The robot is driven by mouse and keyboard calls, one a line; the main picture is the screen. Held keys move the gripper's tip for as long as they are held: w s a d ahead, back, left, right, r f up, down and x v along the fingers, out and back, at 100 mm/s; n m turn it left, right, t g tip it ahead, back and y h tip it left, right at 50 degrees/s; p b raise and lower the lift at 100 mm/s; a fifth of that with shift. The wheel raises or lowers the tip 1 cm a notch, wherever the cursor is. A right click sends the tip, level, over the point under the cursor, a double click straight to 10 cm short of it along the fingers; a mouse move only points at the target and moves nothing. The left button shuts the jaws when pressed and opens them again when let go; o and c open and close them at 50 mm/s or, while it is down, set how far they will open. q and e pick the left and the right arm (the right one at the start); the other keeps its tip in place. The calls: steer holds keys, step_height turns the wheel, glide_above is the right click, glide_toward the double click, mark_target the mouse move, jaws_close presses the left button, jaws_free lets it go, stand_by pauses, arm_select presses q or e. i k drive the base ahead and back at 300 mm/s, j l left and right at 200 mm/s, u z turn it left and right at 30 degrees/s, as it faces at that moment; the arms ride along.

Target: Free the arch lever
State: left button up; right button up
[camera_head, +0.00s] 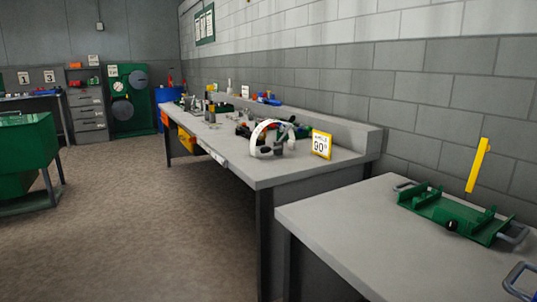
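A white curved arch (257,132) stands near the front right end of the long grey workbench (300,172). It has a reddish mark near its top and a dark part under it. It may be the arch lever; it is too small to tell what holds it. Neither of my grippers is in view.
The nearer table (370,240) is mostly bare at its front left. Small tools and parts clutter the long bench behind the arch. A green bin (25,155) stands on the left. Open brown floor (150,220) lies between the bin and the benches.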

mark_target(264, 150)
steer(key=i+j+z, duration=0.2)
steer(key=z, duration=0.25)
steer(key=i+j+z, duration=0.15)
steer(key=z, duration=0.35)
steer(key=j, duration=0.1)
